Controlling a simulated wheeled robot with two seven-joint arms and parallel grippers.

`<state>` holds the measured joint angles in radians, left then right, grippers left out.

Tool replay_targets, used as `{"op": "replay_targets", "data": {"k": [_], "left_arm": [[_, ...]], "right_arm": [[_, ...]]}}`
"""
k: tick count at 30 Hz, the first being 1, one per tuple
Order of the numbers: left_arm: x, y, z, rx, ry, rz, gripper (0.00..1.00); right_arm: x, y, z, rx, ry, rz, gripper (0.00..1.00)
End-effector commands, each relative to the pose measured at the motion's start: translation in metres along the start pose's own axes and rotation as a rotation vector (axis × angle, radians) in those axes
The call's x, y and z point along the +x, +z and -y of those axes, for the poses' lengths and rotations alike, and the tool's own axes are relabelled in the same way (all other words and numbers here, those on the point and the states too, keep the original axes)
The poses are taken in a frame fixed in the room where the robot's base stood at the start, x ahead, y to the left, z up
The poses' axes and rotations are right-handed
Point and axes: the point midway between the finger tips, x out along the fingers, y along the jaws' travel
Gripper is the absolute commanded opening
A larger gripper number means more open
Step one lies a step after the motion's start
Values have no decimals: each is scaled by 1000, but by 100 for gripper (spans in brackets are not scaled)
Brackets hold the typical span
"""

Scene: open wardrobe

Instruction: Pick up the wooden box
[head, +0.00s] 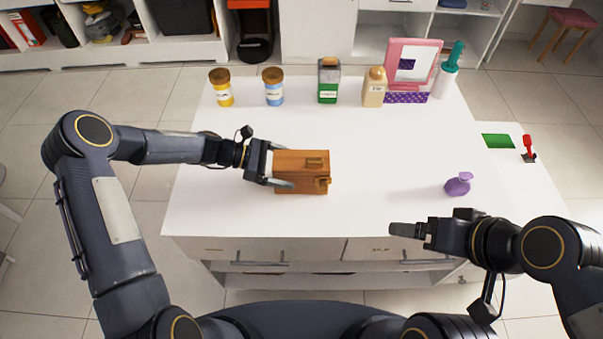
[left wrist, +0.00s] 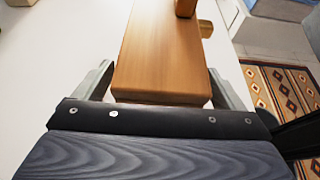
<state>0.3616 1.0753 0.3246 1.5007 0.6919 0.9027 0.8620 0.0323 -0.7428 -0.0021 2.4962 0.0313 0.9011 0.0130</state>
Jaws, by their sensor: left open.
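The wooden box (head: 290,185) is brown and stands on the white table, left of its middle, with small fittings on its right part. My left gripper (head: 283,166) is open at the box's left end. In the left wrist view the box (left wrist: 160,55) lies between the two open fingers (left wrist: 160,88), one on each side. Small gaps seem to show between fingers and box; contact is hard to tell. My right gripper (head: 408,231) is over the table's front edge, far right of the box; its jaw opening cannot be made out.
The white table (head: 390,150) is clear around the box. Jars, bottles and a pink-framed mirror (head: 413,62) stand along its back. A purple vase (head: 459,184) is at the right. Drawers (head: 270,250) are below the front edge.

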Motion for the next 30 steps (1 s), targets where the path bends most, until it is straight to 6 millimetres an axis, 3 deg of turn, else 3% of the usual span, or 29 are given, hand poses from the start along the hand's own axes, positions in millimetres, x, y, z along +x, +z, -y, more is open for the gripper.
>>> {"op": "replay_targets", "data": {"k": [8,18,26,30], "left_arm": [[3,0,0,1,1,0,90],[3,1,0,2,1,1,45],[2,4,-1,3,1,1,44],[-6,21,-1,7,3,0,44]], "right_arm": [[0,0,0,0,0,0,88],[0,0,0,0,0,0,88],[0,0,0,0,0,0,88],[3,1,-1,0,0,0,88]]}}
